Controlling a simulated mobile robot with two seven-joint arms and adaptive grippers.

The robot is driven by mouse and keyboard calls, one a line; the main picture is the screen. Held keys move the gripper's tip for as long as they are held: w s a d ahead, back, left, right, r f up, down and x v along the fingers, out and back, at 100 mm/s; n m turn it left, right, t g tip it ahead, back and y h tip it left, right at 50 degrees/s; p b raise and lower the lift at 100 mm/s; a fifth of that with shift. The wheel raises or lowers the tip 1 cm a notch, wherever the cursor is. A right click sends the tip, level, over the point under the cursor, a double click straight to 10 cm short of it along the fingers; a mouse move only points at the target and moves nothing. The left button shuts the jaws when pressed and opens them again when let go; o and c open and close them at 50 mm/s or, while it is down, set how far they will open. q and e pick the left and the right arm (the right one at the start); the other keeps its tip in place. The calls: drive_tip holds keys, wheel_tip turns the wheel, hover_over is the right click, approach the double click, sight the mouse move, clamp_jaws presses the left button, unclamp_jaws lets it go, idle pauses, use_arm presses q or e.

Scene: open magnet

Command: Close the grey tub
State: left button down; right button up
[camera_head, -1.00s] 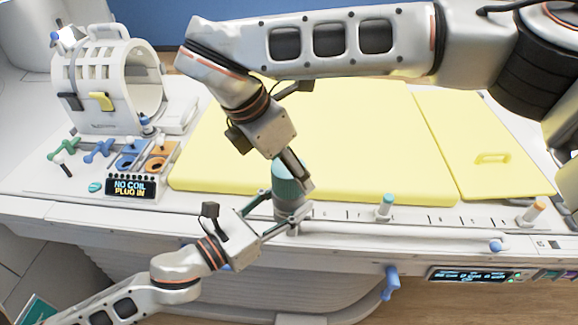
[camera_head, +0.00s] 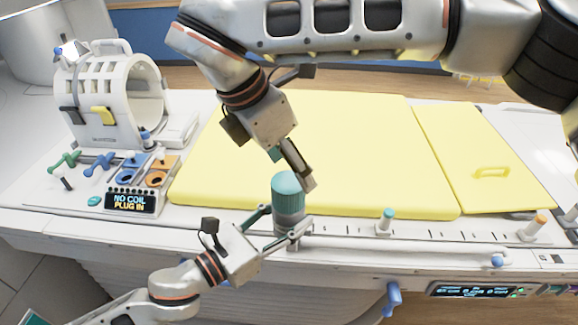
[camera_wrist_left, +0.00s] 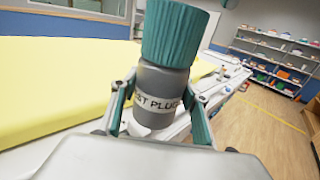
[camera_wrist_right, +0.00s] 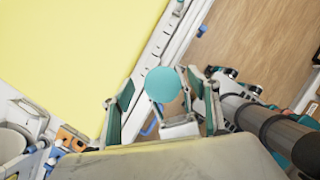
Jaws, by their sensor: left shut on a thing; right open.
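The grey tub (camera_head: 290,222) stands upright near the front edge of the bed, with a teal lid (camera_head: 288,188) on top. In the left wrist view the lid (camera_wrist_left: 175,35) sits on the grey body (camera_wrist_left: 160,90), which has a white lettered label. I cannot tell how tightly it sits. My left gripper (camera_head: 283,221) is shut around the tub's body from the front left. My right gripper (camera_head: 302,176) is open just above the lid and apart from it. In the right wrist view the round lid top (camera_wrist_right: 162,84) shows between the spread fingers.
A yellow mattress (camera_head: 340,150) lies behind the tub. A white coil (camera_head: 108,95) and a display panel (camera_head: 131,202) are at the left. A small teal-topped peg (camera_head: 386,220) stands right of the tub on the front rail. My right arm crosses above.

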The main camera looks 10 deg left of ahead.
drive_tip(key=shift+c, duration=0.2)
drive_tip(key=n, duration=0.3)
drive_tip(key=shift+a+n, duration=0.1)
drive_tip(key=shift+n, duration=0.3)
drive_tip(key=n, duration=0.3)
drive_tip(key=shift+s+r+g+y, duration=0.1)
drive_tip(key=shift+g+y, duration=0.3)
drive_tip(key=n, duration=0.3)
drive_tip(key=shift+a+n, duration=0.1)
drive_tip(key=shift+n, duration=0.3)
drive_tip(key=n, duration=0.2)
drive_tip(key=n+g+y, duration=0.1)
drive_tip(key=n, duration=0.2)
drive_tip(key=shift+s+r, duration=0.1)
drive_tip(key=shift+r, duration=0.1)
drive_tip(key=n, duration=0.5)
drive_tip(key=shift+r, duration=0.2)
drive_tip(key=n, duration=0.3)
drive_tip(key=shift+r+g+y, duration=0.1)
drive_tip(key=shift+g+y, duration=0.2)
drive_tip(key=n, duration=0.5)
drive_tip(key=shift+r+g+y, duration=0.15)
drive_tip(key=shift+g+y, duration=0.15)
drive_tip(key=n, duration=0.3)
drive_tip(key=shift+r+n, duration=0.2)
drive_tip(key=shift+n, duration=0.2)
